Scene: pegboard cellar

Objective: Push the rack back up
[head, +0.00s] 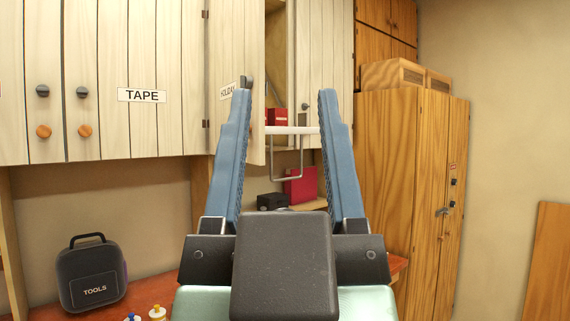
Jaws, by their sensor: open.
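The rack (292,130) shows as a white shelf edge at the open cabinet (281,60), framed between my fingers. A thin U-shaped metal handle (287,179) hangs below it. My gripper (285,92) is open, its two blue fingers apart with nothing held between them. The fingers are in the near foreground and overlap both ends of the rack in the picture. I cannot tell how far the rack is beyond the fingertips. A small red box (277,117) shows just above the rack edge. Much of the rack's sides and mounting is hidden.
A cabinet door labelled HOLIDAY (230,95) stands ajar left of the opening. TAPE cabinets (142,60) hang further left. Below are a black tools case (91,275), small bottles (157,313), a red binder-like object (301,186) and a black box (271,201). A tall wooden cupboard (390,180) stands right.

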